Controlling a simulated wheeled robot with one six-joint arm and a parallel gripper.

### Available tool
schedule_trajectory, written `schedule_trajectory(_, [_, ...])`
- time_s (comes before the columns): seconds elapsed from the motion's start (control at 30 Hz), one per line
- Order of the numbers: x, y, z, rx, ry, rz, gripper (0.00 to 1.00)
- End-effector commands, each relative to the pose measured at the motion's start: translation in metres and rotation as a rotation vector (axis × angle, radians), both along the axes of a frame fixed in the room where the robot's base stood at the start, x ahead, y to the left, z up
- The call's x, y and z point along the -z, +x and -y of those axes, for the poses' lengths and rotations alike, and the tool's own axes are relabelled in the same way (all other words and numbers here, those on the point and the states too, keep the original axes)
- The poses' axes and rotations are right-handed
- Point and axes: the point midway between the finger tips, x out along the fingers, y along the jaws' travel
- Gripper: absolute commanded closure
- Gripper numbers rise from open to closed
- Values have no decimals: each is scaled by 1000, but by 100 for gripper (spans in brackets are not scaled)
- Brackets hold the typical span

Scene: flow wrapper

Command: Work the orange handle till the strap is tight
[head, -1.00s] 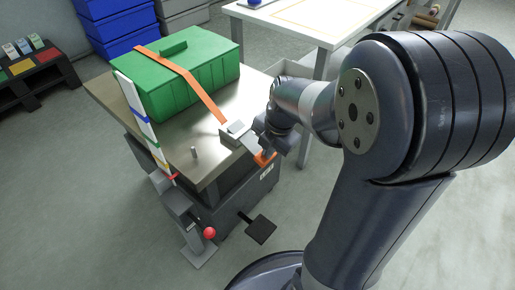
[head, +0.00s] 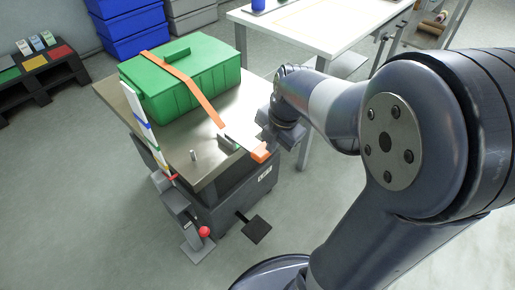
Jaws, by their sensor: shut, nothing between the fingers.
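The orange handle (head: 261,155) is the tip of a pale lever that reaches out past the table's right front edge. The orange strap (head: 193,84) runs over the green box (head: 186,79) and down to the grey ratchet (head: 229,142) at the table edge. I cannot tell how tight the strap is. My gripper (head: 268,134) is just behind and above the orange handle, partly hidden by its own body. It is shut and empty, and whether it touches the lever is unclear.
The metal-topped table (head: 170,140) has a short upright pin (head: 194,156) and a colour-banded white post (head: 143,122). A red-knobbed lever (head: 204,231) and a black pedal (head: 257,229) stick out below. A white table (head: 310,25) stands behind my arm.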

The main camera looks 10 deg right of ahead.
Motion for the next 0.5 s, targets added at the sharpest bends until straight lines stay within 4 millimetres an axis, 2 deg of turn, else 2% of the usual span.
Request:
schedule_trajectory(0.03, [-16, -3, 3, 3, 0, 4, 100])
schedule_trajectory(0.2, [-43, -12, 10, 3, 0, 5, 100])
schedule_trajectory(0.33, [-53, -16, 13, 2, 0, 5, 100])
schedule_trajectory(0.5, [-57, -18, 14, 0, 0, 2, 100])
